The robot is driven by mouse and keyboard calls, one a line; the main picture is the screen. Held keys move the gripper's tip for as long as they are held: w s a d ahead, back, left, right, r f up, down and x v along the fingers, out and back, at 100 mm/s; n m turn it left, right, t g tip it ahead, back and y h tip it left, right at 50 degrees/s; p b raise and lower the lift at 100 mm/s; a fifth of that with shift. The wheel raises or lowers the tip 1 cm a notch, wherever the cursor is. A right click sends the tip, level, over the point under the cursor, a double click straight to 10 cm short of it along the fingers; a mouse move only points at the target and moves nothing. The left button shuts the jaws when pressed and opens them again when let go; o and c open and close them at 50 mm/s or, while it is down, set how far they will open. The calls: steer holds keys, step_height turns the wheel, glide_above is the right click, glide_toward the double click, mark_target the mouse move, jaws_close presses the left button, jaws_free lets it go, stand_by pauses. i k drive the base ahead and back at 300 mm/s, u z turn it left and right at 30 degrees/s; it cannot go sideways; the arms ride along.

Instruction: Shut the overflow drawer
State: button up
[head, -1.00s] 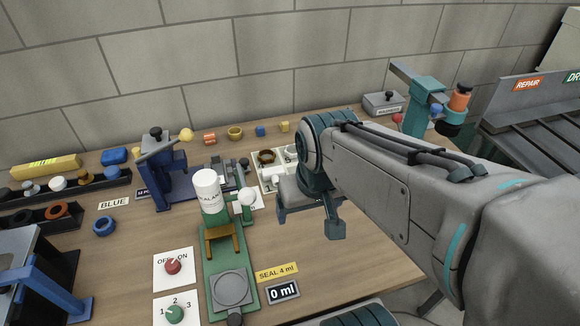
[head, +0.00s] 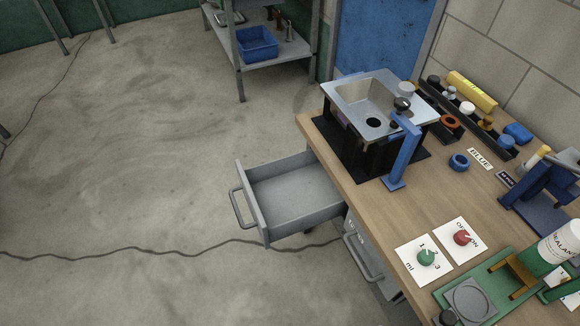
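The overflow drawer, taken to be the grey metal drawer (head: 262,218) under the left end of the workbench, is pulled well out. Its inside looks empty, and a grey bar handle (head: 237,208) is on its front. No label shows on it. A second drawer (head: 362,256) below and to the right, with its own handle, looks shut. My gripper is not in view now.
The wooden bench (head: 384,214) carries a steel sink (head: 362,97) on a black stand, a blue bracket (head: 404,155) and dial cards (head: 428,258). A shelf (head: 275,55) with a blue bin stands behind. The floor left of the drawer is clear except for a black cable (head: 130,258).

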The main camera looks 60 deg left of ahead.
mark_target(288, 196)
steer(key=u, duration=0.5)
steer(key=k, duration=1.1)
steer(key=u, duration=1)
steer(key=i, duration=0.8)
steer(key=u, duration=0.8)
steer(key=k, duration=0.6)
steer(key=u, duration=0.4)
steer(key=i, duration=1.25)
steer(key=z, duration=0.45)
